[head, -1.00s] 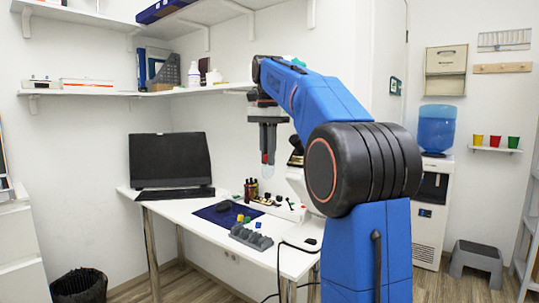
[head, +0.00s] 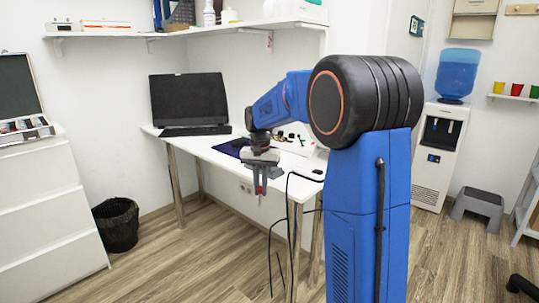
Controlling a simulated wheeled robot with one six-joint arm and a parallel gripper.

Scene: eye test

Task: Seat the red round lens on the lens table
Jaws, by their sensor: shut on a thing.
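My gripper (head: 259,188) points down in front of the white desk (head: 215,155), past its front edge and over the floor. It is shut on a small red thing (head: 258,190), which shows between the fingertips. This looks like the red round lens, but it is too small to make out its shape. I cannot pick out the lens table for certain. My arm hides much of the desk's right part, where small dark items (head: 290,137) and a white device show only partly.
A dark monitor (head: 187,100) and keyboard (head: 195,131) stand on the desk's left. A white drawer cabinet (head: 50,215) with an open case (head: 22,128) is at far left. A black bin (head: 117,225) stands beside it. Dark cables (head: 278,240) hang by the desk. The floor between is clear.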

